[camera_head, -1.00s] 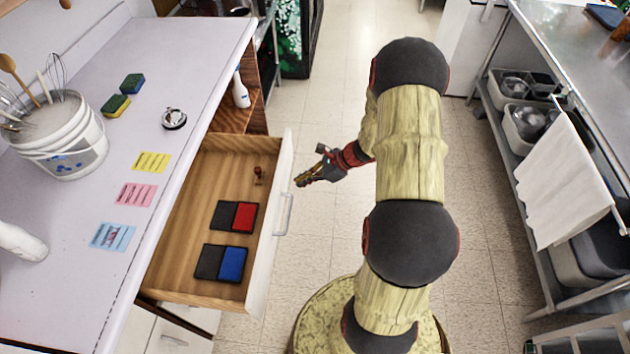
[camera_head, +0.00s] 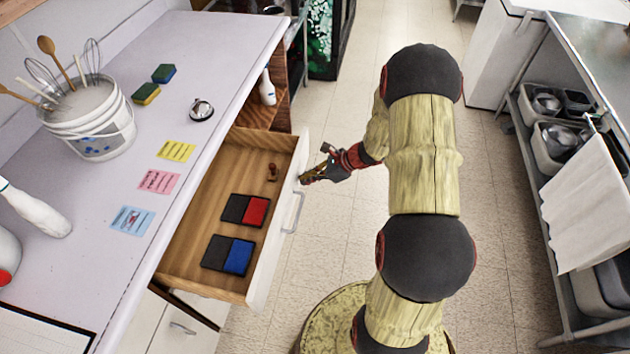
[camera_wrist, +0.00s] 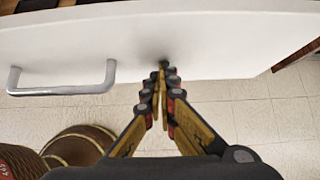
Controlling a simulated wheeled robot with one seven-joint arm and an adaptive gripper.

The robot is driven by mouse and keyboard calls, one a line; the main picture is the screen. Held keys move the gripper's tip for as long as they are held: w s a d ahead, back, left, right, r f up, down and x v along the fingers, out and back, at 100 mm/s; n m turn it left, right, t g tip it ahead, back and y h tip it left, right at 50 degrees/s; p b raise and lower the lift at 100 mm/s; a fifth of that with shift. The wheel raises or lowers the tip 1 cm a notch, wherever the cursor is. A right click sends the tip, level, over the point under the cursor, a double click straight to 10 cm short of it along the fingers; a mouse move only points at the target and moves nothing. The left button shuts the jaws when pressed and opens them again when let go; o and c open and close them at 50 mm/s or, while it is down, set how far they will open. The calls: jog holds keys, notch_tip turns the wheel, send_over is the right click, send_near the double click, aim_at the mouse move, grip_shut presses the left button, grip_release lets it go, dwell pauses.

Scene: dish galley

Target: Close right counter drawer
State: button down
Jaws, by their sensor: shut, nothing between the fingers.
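The right counter drawer (camera_head: 288,240) stands open from the counter, its white front facing right. Inside it lie a red-and-black ink pad (camera_head: 245,210), a blue-and-black ink pad (camera_head: 228,254) and a small brown stamp (camera_head: 272,172). My gripper (camera_head: 308,178) is shut and empty at the far part of the drawer front, beyond the handle (camera_head: 297,212). In the wrist view my gripper (camera_wrist: 164,70) points at the white drawer front (camera_wrist: 210,45), with its fingertips at or very near it. The handle (camera_wrist: 62,90) is to their left. Whether they touch is unclear.
The counter (camera_head: 222,60) holds a whisk bucket (camera_head: 95,125), sponges, a bell (camera_head: 201,109) and colored notes. A spray bottle (camera_head: 267,88) stands on a shelf beyond the drawer. The tiled floor between counter and right-hand rack (camera_head: 560,290) is clear.

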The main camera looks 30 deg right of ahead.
jog(key=w+a, duration=1.9)
jog(key=shift+a, duration=0.1)
jog(key=shift+w+a, duration=0.3)
jog(key=shift+w, duration=0.15)
